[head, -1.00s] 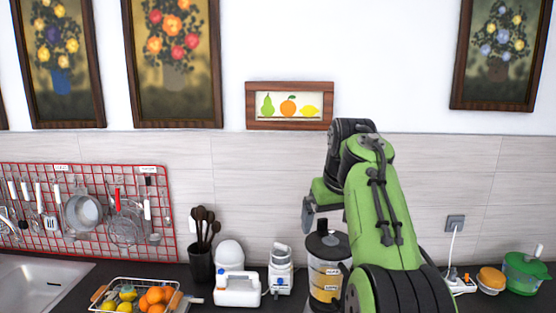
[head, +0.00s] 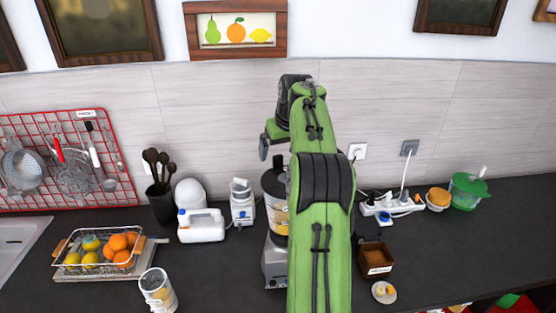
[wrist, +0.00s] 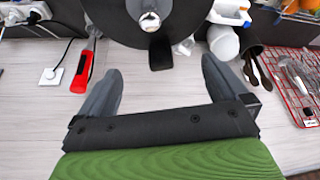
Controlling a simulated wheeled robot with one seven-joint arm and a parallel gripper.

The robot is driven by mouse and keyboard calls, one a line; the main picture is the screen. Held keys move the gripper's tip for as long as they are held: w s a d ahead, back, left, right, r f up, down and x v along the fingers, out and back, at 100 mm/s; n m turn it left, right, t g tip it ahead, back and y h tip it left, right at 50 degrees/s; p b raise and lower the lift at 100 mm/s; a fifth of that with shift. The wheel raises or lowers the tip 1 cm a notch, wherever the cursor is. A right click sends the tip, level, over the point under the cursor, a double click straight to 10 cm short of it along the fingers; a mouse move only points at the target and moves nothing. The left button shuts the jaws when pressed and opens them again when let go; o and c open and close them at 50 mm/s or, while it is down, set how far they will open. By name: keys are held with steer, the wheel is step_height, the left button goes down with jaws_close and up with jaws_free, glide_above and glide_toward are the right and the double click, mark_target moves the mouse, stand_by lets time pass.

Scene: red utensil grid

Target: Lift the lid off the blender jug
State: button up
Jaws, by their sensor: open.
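The blender jug (head: 280,219) stands on its grey base (head: 274,262) on the dark counter, partly hidden behind my green arm. Its dark lid (head: 272,181) sits on top of the jug. In the wrist view the lid (wrist: 110,18) is a dark disc at the top edge, with a shiny silver knob (wrist: 149,20) in its middle. My gripper (wrist: 160,68) is open, with nothing between its fingers. Its fingers point toward the lid, and the knob lies beyond the fingertips, roughly between them. In the head view my arm hides most of the gripper.
Left of the blender stand a white appliance (head: 241,205), a white jug-like container (head: 200,226) and a utensil pot (head: 160,204). A wooden box (head: 376,260) and a power strip (head: 392,209) are on the right. A red grid (head: 100,160) hangs at left.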

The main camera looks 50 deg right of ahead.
mark_target(279, 158)
steer(key=x, duration=0.5)
steer(key=shift+w+f, duration=0.1)
steer(key=shift+f, duration=0.2)
